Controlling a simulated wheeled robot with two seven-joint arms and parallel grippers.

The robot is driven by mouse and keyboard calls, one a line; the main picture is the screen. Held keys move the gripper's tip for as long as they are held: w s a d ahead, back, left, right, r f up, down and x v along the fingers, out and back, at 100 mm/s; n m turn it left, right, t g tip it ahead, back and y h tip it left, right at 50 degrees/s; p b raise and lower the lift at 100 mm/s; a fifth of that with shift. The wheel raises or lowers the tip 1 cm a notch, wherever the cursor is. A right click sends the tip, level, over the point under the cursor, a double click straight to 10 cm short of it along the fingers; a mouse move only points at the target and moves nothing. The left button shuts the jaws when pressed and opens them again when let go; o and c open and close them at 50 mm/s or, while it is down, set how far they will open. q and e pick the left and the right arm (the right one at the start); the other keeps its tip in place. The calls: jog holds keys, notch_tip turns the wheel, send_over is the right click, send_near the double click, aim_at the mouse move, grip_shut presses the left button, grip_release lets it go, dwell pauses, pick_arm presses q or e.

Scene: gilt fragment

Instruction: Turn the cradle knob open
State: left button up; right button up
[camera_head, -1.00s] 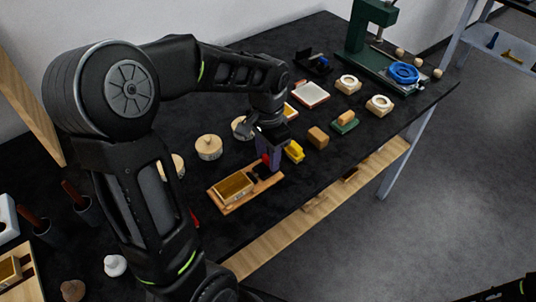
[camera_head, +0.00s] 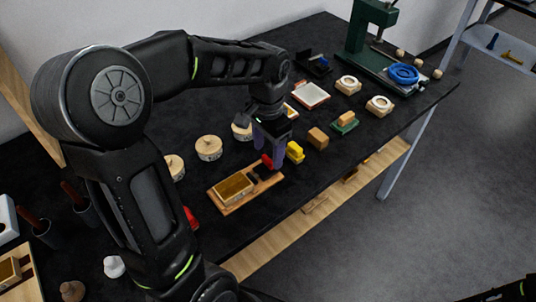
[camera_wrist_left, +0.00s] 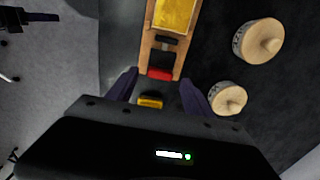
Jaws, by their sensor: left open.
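The cradle is a wooden base (camera_head: 222,206) with a gilt-yellow block in a tray at its left end; its base also shows in the left wrist view (camera_wrist_left: 147,45). The red knob (camera_head: 267,161) is at the cradle's right end, by a dark clamp part. In the left wrist view the red knob (camera_wrist_left: 159,74) lies between my spread purple fingers, with a gap on each side. My left gripper (camera_head: 268,158) is open just above the knob and holds nothing; it also shows in the left wrist view (camera_wrist_left: 158,79). My right gripper is out of view.
A yellow block (camera_head: 295,152) stands close to the right of my left gripper. Round wooden pieces (camera_head: 209,148) lie behind the cradle. Wooden blocks, a green press (camera_head: 367,35) and a blue ring (camera_head: 403,74) are farther right. The table's front edge is close to the cradle.

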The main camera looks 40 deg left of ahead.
aim_at(268, 159)
pick_arm(q)
notch_tip(268, 159, up, 5)
jog(key=shift+r, duration=0.15)
dwell(0.6)
